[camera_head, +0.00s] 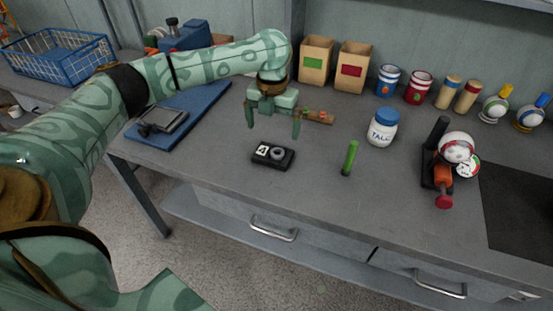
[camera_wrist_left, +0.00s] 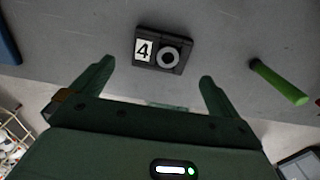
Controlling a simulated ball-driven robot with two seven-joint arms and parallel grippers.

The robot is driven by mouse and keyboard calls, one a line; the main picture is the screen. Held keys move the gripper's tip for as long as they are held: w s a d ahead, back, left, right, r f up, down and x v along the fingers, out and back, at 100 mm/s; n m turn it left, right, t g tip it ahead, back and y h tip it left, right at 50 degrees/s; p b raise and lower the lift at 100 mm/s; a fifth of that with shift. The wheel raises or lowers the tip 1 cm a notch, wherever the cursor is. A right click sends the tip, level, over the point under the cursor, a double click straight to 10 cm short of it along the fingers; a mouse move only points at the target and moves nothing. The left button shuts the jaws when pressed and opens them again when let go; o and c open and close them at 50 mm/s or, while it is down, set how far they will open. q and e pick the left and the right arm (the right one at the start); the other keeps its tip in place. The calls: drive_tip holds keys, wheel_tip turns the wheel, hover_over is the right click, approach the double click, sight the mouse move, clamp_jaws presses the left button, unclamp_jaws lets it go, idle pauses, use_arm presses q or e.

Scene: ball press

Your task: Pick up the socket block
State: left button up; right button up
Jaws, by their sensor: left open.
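The socket block (camera_head: 273,155) is a small black block with a white label and a grey ring. It lies flat on the grey workbench, left of the green stick. In the left wrist view the socket block (camera_wrist_left: 162,50) shows a "4" on its label and sits beyond my fingertips, between their lines. My left gripper (camera_head: 272,132) is open and empty, above and just behind the block in the head view; its two fingers also show in the left wrist view (camera_wrist_left: 155,75). It does not touch the block. My right gripper is not in view.
A green stick (camera_head: 350,158) stands right of the block. A talc jar (camera_head: 382,130) and a press with a ball (camera_head: 443,165) stand farther right. A brown tool (camera_head: 318,117) lies behind the gripper. A blue mat (camera_head: 200,112) lies left. The bench front is clear.

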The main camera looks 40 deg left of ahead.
sight(273, 151)
use_arm(q)
wheel_tip(273, 151, down, 3)
drive_tip(key=shift+w+r, duration=0.15)
drive_tip(key=shift+r, duration=0.05)
drive_tip(key=shift+f+b, duration=0.35)
drive_tip(key=shift+b, duration=0.05)
drive_tip(key=shift+s+f, duration=0.25)
drive_tip(key=shift+f, duration=0.05)
drive_tip(key=f+b, duration=0.1)
drive_tip(key=f, duration=0.1)
drive_tip(key=f+b, duration=0.2)
drive_tip(key=f, duration=0.1)
drive_tip(key=shift+s+d, duration=0.15)
drive_tip(key=shift+d, duration=0.05)
drive_tip(key=shift+r, duration=0.15)
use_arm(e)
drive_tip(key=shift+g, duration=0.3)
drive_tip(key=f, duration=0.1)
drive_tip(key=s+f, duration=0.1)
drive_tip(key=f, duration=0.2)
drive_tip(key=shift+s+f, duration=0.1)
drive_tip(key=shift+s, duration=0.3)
use_arm(q)
drive_tip(key=c, duration=0.7)
